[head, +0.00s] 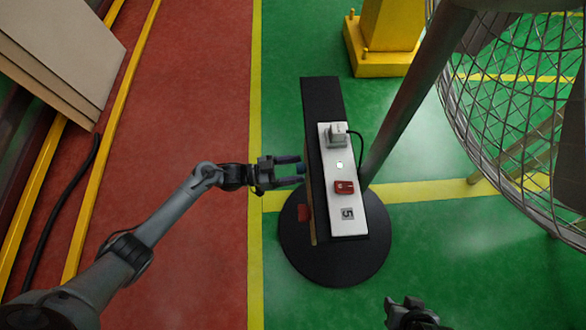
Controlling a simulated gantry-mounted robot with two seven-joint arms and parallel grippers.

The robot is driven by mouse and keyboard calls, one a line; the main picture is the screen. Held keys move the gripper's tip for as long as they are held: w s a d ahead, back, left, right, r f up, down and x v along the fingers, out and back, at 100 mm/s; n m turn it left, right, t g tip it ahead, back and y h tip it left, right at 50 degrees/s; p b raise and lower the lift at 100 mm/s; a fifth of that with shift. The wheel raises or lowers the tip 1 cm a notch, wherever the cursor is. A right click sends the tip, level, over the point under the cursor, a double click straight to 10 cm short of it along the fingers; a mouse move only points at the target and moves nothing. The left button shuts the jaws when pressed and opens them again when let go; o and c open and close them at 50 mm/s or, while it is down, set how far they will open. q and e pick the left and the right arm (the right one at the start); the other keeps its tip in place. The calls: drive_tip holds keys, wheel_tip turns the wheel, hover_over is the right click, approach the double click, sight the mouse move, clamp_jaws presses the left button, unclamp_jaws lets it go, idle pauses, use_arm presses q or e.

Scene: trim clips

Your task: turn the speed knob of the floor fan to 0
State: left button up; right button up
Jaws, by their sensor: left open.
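The floor fan (505,120) stands at the right, with a large wire cage and a grey pole. No speed knob can be clearly made out on it. My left gripper (300,170) is open at the stand's left side, fingers pointing right. A small teal part (301,168) shows between its fingertips; whether they touch it I cannot tell. My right gripper (408,312) is partly in view at the bottom edge.
A brown panel runs along the stand's left side, with a small red part (304,213) low on it. A black cord (360,150) leaves the plug. A yellow post base (385,60) stands behind. Stacked boards (60,50) are at the upper left.

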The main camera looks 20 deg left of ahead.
use_arm(q)
drive_tip(key=shift+s, duration=0.1)
drive_tip(key=shift+c, duration=1)
drive_tip(key=c, duration=0.9)
drive_tip(key=shift+o, duration=0.2)
drive_tip(key=shift+r+n+p, duration=0.1)
drive_tip(key=shift+n+p, duration=2.75)
drive_tip(key=shift+n, duration=0.95)
drive_tip(key=o, duration=1.1)
drive_tip(key=shift+c, duration=0.2)
